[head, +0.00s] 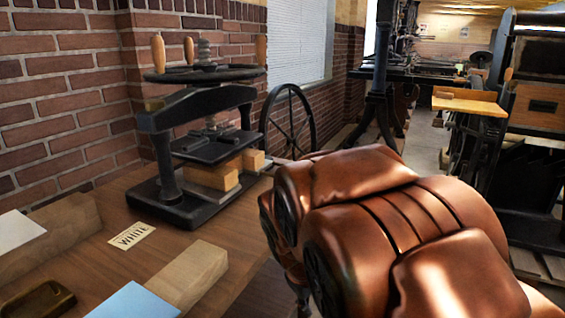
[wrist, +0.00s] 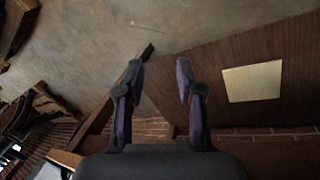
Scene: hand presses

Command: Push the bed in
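A black hand press (head: 205,120) with a wheel and wooden handles stands on the brown table at the left in the head view. Its flat black plate (head: 212,150) sits above pale wooden blocks (head: 213,176) inside the frame. Which part is the bed I cannot tell for sure. My gripper (wrist: 161,75) is open and empty in the wrist view, its two dark fingers apart. In the head view my copper-coloured arm fills the lower right, apart in the picture from most of the press, and its fingertips cannot be made out. The press is not recognisable in the wrist view.
The table (head: 128,262) holds a card lettered WHITE (head: 132,236), a wooden block (head: 190,275), a blue sheet (head: 135,303) and a dark tray-like object (head: 38,301). A brick wall (head: 75,95) stands behind. Other machines (head: 480,150) stand at the right.

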